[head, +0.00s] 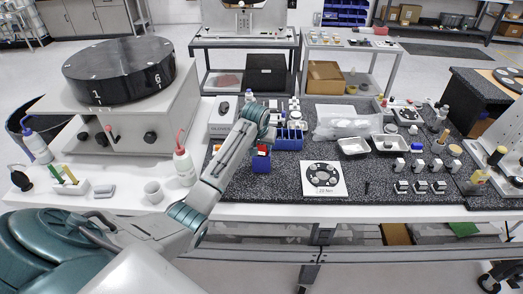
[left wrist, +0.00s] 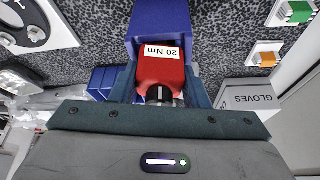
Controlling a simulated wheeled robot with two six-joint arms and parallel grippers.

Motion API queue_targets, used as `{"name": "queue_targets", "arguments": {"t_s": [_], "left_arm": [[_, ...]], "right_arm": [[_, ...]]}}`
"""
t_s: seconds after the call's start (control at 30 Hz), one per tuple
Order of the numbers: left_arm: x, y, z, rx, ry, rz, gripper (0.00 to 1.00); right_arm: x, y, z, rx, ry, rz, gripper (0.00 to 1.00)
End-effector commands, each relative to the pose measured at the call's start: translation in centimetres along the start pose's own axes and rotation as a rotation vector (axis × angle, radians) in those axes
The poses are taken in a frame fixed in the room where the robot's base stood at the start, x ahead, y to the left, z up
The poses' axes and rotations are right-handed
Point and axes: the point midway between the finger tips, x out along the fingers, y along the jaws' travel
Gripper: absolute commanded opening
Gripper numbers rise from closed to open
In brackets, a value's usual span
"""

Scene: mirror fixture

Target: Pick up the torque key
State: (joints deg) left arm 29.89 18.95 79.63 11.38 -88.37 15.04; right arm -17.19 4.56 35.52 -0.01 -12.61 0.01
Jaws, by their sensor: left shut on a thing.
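The torque key (left wrist: 160,68) has a red body with a white "20 Nm" label and a dark metal end. It shows in the left wrist view at the upper middle and as a small red patch in the head view (head: 262,148). A blue holder (left wrist: 160,20) is right beyond it, and the key's far end meets or sits in this holder; how deep I cannot tell. The holder also shows in the head view (head: 261,164). My left gripper (left wrist: 160,90) is shut on the key, a finger on each side. My right gripper is not in view.
A blue rack (head: 288,138) and a gloves box (head: 223,115) stand close to my left gripper. A white "20 Nm" plate with a black disc (head: 323,179) lies to the right. Metal trays (head: 353,147) and small blocks sit farther right. A red-capped bottle (head: 184,165) stands left.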

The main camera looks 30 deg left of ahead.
Motion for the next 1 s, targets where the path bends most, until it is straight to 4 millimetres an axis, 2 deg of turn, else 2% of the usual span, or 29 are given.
{"name": "queue_targets", "arguments": {"t_s": [0.27,0.5,0.7,0.83,1.0], "left_arm": [[-0.8,0.0,-0.5,0.000,0.007,0.001,0.11],[-5.1,0.0,-2.4,0.000,0.013,0.001,0.11],[-8.2,0.0,-3.5,0.000,0.008,0.001,0.11],[-9.1,0.0,-3.9,0.000,0.005,0.001,0.11],[-9.4,0.0,-3.9,0.000,0.002,0.000,0.11]], "right_arm": [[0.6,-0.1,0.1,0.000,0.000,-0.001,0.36],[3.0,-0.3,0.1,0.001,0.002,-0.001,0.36],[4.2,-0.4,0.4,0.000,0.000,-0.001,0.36],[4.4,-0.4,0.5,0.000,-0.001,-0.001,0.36],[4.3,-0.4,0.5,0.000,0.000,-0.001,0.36]]}}
